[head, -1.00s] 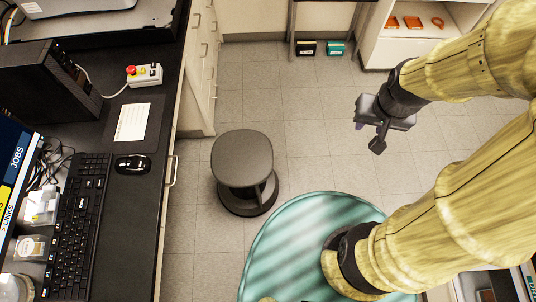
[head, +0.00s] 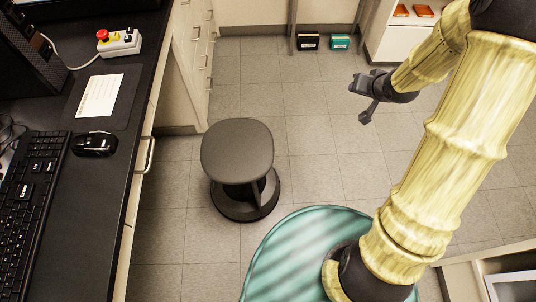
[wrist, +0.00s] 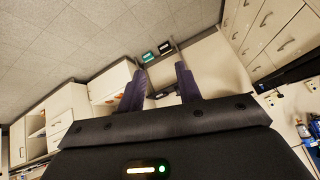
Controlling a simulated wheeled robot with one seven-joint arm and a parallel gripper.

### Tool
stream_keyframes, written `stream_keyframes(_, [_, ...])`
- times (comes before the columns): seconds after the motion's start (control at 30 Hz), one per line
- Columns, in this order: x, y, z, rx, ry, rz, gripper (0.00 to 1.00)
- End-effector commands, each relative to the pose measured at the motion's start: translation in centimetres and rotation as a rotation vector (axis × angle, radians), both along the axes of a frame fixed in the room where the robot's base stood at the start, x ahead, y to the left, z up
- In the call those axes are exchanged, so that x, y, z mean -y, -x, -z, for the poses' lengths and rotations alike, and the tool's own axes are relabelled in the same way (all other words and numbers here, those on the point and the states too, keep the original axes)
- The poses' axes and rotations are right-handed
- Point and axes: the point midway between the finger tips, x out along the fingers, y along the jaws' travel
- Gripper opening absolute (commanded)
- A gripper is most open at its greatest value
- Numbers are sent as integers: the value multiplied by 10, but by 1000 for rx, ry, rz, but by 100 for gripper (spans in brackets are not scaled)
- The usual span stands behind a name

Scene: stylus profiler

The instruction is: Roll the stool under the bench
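The stool (head: 237,152) stands upright on the floor in the head view, with a dark rounded seat and a round black base. It is just right of the black-topped bench (head: 110,190), out in the open floor beside the bench's front. My gripper (head: 364,100) is in the air to the right of the stool, well apart from it. In the wrist view my gripper (wrist: 161,88) shows two dark fingers spread apart with nothing between them. The stool is not in the wrist view.
A keyboard (head: 30,195), a mouse (head: 94,143) and a control box with a red button (head: 119,41) lie on the bench. Drawers (head: 200,60) stand behind the stool. Two small boxes (head: 324,42) sit at the far wall. Tiled floor is clear between stool and gripper.

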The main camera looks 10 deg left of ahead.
Motion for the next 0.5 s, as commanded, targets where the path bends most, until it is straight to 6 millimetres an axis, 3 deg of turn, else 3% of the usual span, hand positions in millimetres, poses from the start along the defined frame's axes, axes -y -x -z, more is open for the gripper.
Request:
stream_keyframes(0.03, [-3, -7, 33, 9, -33, -9, 35])
stream_keyframes(0.3, [-31, -35, 125, 48, -257, -77, 35])
stream_keyframes(0.5, [-52, -42, 192, 36, -452, -133, 35])
